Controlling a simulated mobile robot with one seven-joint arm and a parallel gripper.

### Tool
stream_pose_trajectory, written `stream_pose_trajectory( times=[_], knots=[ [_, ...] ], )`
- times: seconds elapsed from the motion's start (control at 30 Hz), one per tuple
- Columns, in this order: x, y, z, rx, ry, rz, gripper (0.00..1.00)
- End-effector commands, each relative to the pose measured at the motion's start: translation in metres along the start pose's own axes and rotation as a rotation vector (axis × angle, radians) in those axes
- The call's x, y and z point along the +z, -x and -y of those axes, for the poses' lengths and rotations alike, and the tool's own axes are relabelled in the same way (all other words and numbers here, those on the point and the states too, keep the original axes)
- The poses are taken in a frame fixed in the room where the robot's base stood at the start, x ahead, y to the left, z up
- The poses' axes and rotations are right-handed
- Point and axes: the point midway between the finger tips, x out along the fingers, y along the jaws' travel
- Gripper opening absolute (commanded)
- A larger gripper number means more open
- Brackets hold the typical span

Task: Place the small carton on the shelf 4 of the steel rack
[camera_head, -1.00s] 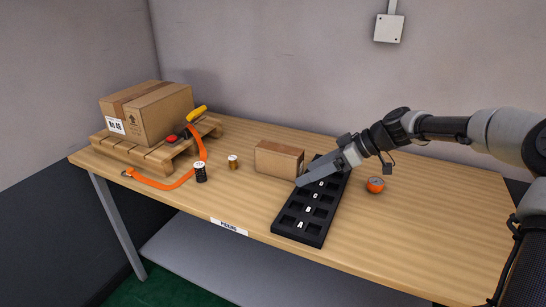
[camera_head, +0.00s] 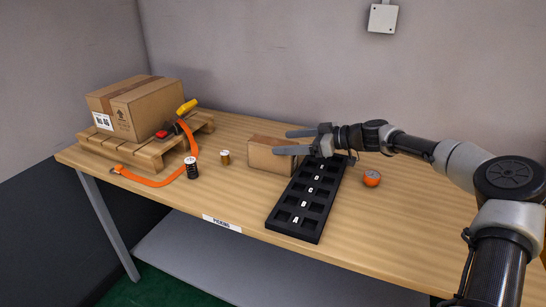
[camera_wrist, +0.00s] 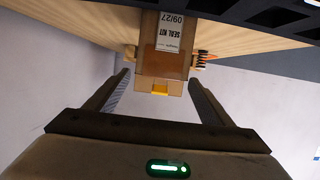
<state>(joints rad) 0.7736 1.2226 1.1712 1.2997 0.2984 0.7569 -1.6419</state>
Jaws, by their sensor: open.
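The small carton (camera_head: 263,156), a plain brown box, stands on the wooden table, left of the far end of a black tray. In the wrist view a brown carton (camera_wrist: 150,62) with a white "SEAL KIT 09/27" label shows between the fingers. My gripper (camera_head: 283,142) is open at the carton's right end, its two fingers pointing left. One finger is at the far side and one lies across the near top of the carton in the head view. Whether either touches it, I cannot tell. The steel rack is not in view.
An orange round object (camera_head: 371,178) is to the right.

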Motion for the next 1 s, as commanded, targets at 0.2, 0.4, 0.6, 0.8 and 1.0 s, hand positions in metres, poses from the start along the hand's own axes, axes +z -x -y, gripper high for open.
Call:
stream_pose_trajectory(
  times=[0.2,0.4,0.6,0.8,1.0],
  knots=[
    [0.001,-0.017,0.0,-0.002,0.0,0.0,0.75],
    [0.001,-0.048,0.0,-0.002,0.0,0.001,0.75],
    [0.0,-0.058,-0.001,0.0,-0.001,0.001,0.75],
    [0.0,-0.058,-0.001,0.0,-0.001,0.001,0.68],
    [0.0,-0.057,-0.001,0.0,0.0,0.001,0.34]
  ],
)
